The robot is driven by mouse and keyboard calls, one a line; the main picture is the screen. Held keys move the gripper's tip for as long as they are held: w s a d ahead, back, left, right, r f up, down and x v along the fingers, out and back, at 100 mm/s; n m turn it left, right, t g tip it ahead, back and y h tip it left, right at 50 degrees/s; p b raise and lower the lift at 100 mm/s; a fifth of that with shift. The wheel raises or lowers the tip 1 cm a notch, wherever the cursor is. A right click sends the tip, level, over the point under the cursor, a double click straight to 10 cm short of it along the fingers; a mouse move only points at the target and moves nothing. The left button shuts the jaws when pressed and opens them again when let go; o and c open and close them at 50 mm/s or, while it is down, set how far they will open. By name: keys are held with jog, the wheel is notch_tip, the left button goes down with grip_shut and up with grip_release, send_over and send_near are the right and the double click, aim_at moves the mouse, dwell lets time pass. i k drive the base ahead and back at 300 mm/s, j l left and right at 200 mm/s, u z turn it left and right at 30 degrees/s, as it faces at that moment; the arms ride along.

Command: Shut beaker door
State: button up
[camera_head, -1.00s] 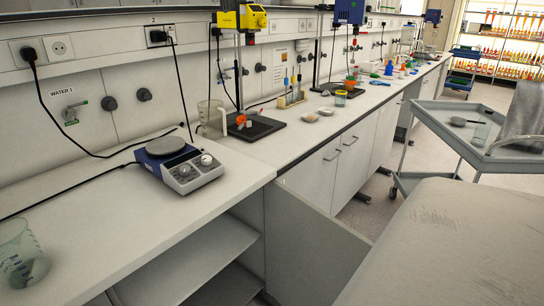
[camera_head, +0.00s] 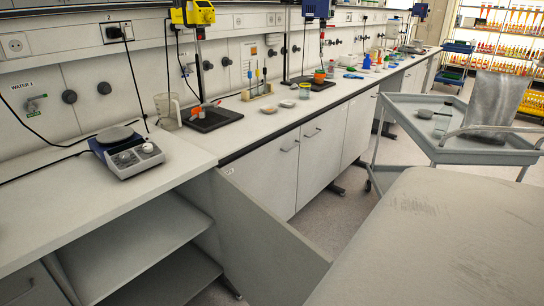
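A pale grey cabinet door (camera_head: 258,240) stands open under the bench, swung out into the aisle. Its hinge side is by the left end of the closed cupboards, and its free edge points toward the lower right. Left of it is the open cabinet, with a bare shelf (camera_head: 145,238) and a lower one (camera_head: 165,280). The cabinet's depths are dark. A clear beaker or jug (camera_head: 168,110) stands on the bench above. My gripper is not in view.
A hotplate (camera_head: 127,150) sits on the bench. Closed cupboards (camera_head: 325,145) run beyond the door. A grey trolley (camera_head: 460,150) stands at the right. A large pale grey surface (camera_head: 440,235), unclear what, fills the lower right. A strip of free floor (camera_head: 315,225) lies between it and the door.

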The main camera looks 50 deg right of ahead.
aim_at(269, 262)
jog(key=k+l, duration=0.25)
jog(key=l, duration=0.15)
jog(key=k+l+u, duration=0.15)
jog(key=l, duration=0.25)
jog(key=k+l, duration=0.15)
jog(key=l, duration=0.2)
jog(key=k+l+u, duration=0.1)
jog(key=l, duration=0.25)
jog(key=k+l, duration=0.15)
jog(key=l, duration=0.15)
jog(key=l+u, duration=0.1)
jog(key=l, duration=1.4)
jog(key=i+l, duration=0.1)
jog(key=l, duration=0.3)
jog(key=k+l+u, duration=0.1)
jog(key=k+l, duration=0.15)
jog(key=l, duration=0.2)
jog(key=k+l+u, duration=0.15)
jog(key=k+l, duration=0.15)
jog(key=l, duration=0.1)
